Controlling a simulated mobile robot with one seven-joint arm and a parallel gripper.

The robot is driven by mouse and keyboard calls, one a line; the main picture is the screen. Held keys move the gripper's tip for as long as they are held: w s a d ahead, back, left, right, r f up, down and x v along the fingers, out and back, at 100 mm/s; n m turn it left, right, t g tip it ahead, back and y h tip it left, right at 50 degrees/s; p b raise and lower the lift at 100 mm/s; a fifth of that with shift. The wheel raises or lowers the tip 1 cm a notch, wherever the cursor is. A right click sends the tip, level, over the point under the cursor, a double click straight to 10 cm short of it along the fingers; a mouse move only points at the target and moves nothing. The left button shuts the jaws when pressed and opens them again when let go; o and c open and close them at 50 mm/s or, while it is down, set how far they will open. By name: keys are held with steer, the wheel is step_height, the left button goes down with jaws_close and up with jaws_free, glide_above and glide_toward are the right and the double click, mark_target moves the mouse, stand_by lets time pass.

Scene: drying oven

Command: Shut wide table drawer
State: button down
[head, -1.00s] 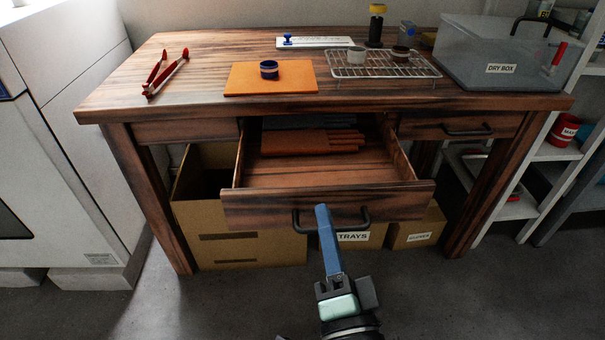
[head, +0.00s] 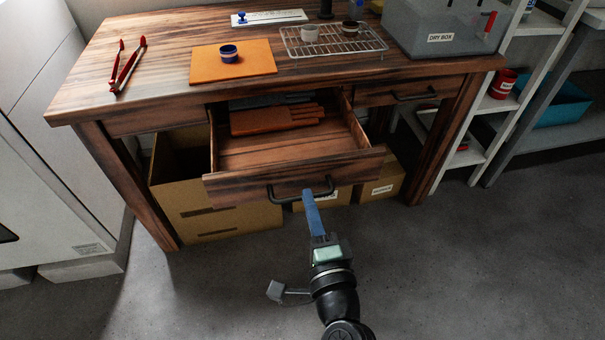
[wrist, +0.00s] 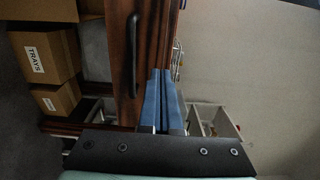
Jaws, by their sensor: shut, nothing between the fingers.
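The wide table drawer (head: 300,178) is pulled out from the middle of the wooden table (head: 160,85). Orange items (head: 275,118) lie inside it toward the back. Its black bar handle (head: 285,198) is on the front panel. My gripper (head: 308,194) is shut and empty, its blue fingers pointing at the drawer front by the right part of the handle. In the wrist view the blue fingers (wrist: 166,85) are together beside the drawer front, with the handle (wrist: 133,55) to their left. I cannot tell whether the tips touch the panel.
Cardboard boxes (head: 230,222) stand under the table. A smaller drawer with a handle (head: 415,94) at the right is closed. On top are an orange mat (head: 255,60), a wire rack (head: 350,46), red tongs (head: 128,68) and a dry box (head: 455,38). The floor in front is clear.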

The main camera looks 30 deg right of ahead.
mark_target(299, 167)
steer(key=shift+x, duration=2.95)
